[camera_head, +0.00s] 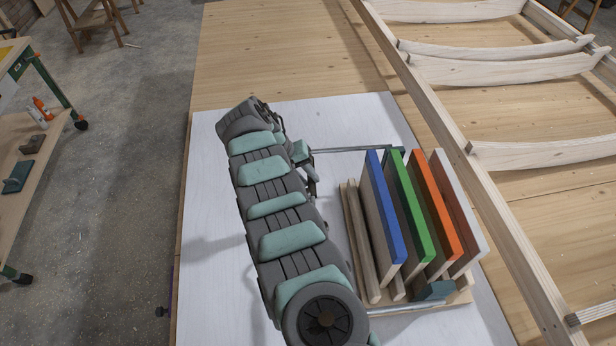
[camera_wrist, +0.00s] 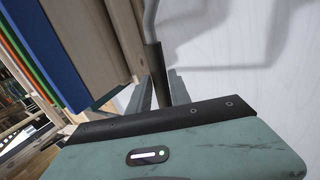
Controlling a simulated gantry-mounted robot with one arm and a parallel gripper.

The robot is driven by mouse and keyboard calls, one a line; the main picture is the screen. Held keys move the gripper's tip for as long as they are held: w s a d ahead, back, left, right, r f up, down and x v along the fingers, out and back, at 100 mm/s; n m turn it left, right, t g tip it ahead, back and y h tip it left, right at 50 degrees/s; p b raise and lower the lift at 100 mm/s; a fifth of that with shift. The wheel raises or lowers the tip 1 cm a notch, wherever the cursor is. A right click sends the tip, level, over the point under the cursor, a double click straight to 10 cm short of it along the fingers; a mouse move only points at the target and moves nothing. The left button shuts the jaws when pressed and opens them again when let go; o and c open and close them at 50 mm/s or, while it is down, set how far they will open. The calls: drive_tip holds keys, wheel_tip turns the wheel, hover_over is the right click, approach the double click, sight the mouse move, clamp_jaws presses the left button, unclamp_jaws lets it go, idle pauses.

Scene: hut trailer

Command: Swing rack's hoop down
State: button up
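The rack (camera_head: 465,296) is a low wooden base holding upright blue, green, orange and white boards. Its hoop is a grey metal rod. The far side arm (camera_head: 350,149) and near side arm (camera_head: 415,307) reach left from the rack's ends; the crossbar between them is hidden behind my arm in the head view. In the wrist view, the bent hoop rod (camera_wrist: 151,20) runs into a dark sleeve (camera_wrist: 155,62). My gripper (camera_wrist: 160,80) has its two grey fingers close on either side of this sleeve and appears shut on it. The fingertips are hidden in the head view.
The rack stands on a white board (camera_head: 215,220) on the wooden table (camera_head: 290,50). A pale ladder-like wooden frame (camera_head: 440,110) lies along the right. The blue board (camera_wrist: 50,55) stands close beside my gripper. White surface left of my arm is clear.

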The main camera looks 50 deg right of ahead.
drive_tip(key=o, duration=0.4)
drive_tip(key=shift+w+a, duration=0.2)
drive_tip(key=shift+w, duration=0.05)
drive_tip(key=shift+r, duration=0.25)
drive_tip(key=v, duration=1)
drive_tip(key=shift+w+a, duration=0.1)
drive_tip(key=shift+a, duration=0.05)
